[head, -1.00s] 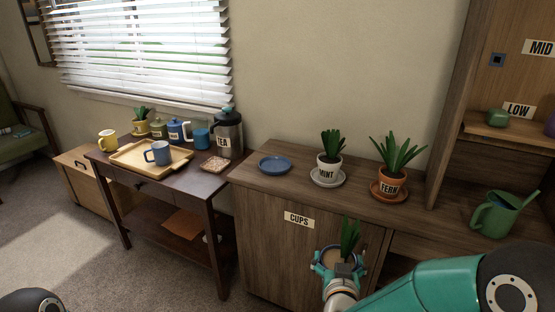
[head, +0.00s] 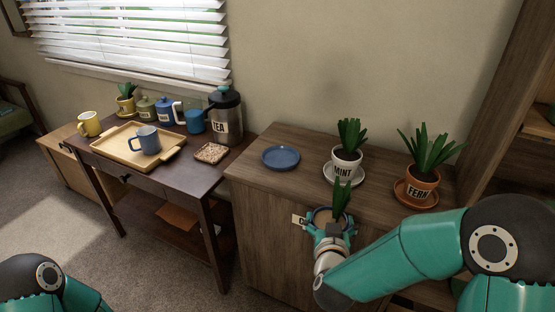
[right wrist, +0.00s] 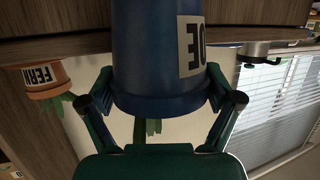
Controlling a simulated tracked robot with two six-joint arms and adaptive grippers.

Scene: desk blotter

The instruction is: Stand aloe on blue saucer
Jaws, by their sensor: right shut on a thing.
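The aloe (head: 342,195) is a dark green plant in a blue pot; the pot (right wrist: 158,50) fills the top of the right wrist view, its label partly showing "OE". My right gripper (head: 331,226) is shut around the pot, in front of the cabinet top's front edge. The blue saucer (head: 281,157) lies flat and empty on the cabinet top, further back and to the left of the held pot. Most of the pot is hidden by the gripper in the head view. My left gripper is out of view.
On the cabinet top (head: 262,180), the mint pot (head: 345,162) on a white saucer (head: 329,176) stands right of the blue saucer. The fern pot (head: 420,187) is further right. A side table left holds a tray (head: 112,154), mugs and a tea jug (head: 225,118).

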